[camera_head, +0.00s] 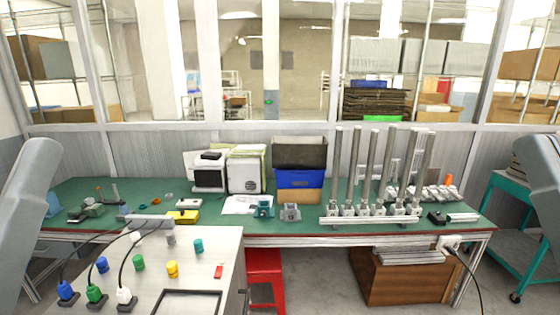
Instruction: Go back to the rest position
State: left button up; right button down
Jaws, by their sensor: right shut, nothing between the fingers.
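Only parts of my own arms show. One grey link of my left arm stands at the left edge of the head view, and one grey link of my right arm stands at the right edge. Both links run out of the picture. I see no fingertips of either gripper, and nothing held shows. Both links appear in front of the work area, at the sides, apart from the things on the tables.
A long green workbench (342,207) spans the back, with upright metal posts (373,165) and stacked bins (299,179). A pale table (205,262) at front left holds plugs and coloured cylinders. A red stool (264,265) and wooden cabinet (400,282) stand below the bench.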

notch_tip(320, 180, up, 32)
jog(key=f+p, duration=0.1)
jog(key=p, duration=2.8)
notch_tip(320, 180, down, 60)
jog(key=b, duration=6.1)
jog(key=shift+f, duration=0.25)
